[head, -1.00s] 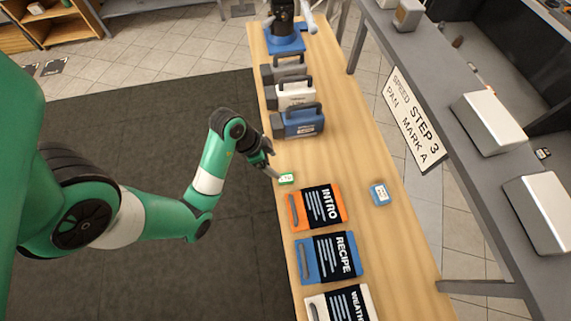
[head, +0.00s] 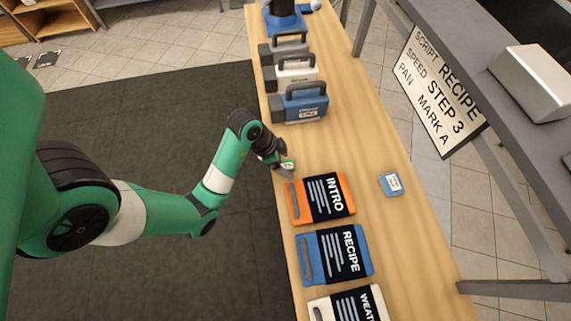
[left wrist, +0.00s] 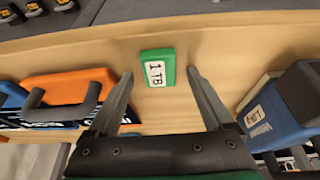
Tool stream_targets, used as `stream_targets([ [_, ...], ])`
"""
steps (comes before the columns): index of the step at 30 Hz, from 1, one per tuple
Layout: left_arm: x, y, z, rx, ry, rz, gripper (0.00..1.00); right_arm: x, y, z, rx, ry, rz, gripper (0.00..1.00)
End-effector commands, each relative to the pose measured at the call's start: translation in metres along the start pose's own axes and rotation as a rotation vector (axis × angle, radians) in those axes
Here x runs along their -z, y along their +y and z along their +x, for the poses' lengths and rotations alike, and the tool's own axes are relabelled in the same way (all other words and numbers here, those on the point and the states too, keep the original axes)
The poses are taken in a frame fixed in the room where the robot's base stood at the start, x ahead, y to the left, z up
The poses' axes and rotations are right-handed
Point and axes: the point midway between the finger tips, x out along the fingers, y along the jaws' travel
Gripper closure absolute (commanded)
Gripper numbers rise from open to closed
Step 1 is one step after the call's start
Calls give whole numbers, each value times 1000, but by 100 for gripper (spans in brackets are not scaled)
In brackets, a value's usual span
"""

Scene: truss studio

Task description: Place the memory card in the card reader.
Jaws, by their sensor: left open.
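A small green memory card (left wrist: 157,68) with a white label reading "1 TB" lies on the wooden table. In the head view the card (head: 288,164) is partly covered by my gripper. My left gripper (left wrist: 159,74) is open, with one finger to each side of the card and a gap on both sides. It also shows in the head view (head: 284,171) at the table's left edge. A small blue block (head: 391,183) with a white label lies to the right; I cannot tell whether it is another card or the reader. My right gripper is not in view.
Orange INTRO (head: 321,198), blue RECIPE (head: 335,254) and white WEATHER (head: 348,303) boards lie below the card. Handled cases, including a blue one (head: 300,102), stand above it. A sign (head: 440,90) reads "RECIPE STEP 3 MARK A". The table around the blue block is clear.

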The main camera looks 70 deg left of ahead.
Motion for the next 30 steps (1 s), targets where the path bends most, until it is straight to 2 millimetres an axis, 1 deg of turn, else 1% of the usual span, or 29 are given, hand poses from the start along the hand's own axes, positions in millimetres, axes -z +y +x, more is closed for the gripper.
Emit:
stream_targets([
  [1, 0, 0, -1, 0, 0, 0, 15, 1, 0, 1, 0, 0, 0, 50],
  [2, 0, 0, -1, 0, 0, 0, 20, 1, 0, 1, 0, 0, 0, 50],
  [3, 0, 0, -1, 0, 0, 0, 28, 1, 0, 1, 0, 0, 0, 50],
  [5, 0, 0, -1, 0, 0, 0, 38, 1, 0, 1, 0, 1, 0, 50],
  [6, 0, 0, -1, 0, 0, 0, 46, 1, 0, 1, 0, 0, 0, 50],
  [11, 0, 0, -1, 0, 0, 0, 74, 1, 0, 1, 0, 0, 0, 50],
  [15, 0, 0, -1, 0, 0, 0, 100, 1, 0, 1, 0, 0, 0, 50],
  [22, 0, 0, -1, 0, 1, 0, 100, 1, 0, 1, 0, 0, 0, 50],
  [25, 2, 0, -4, 0, 1, 0, 100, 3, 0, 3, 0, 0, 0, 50],
  [28, 5, 0, -12, 1, 1, 0, 100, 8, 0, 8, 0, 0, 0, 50],
  [30, 9, 0, -21, 1, 2, 0, 100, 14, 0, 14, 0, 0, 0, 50],
])
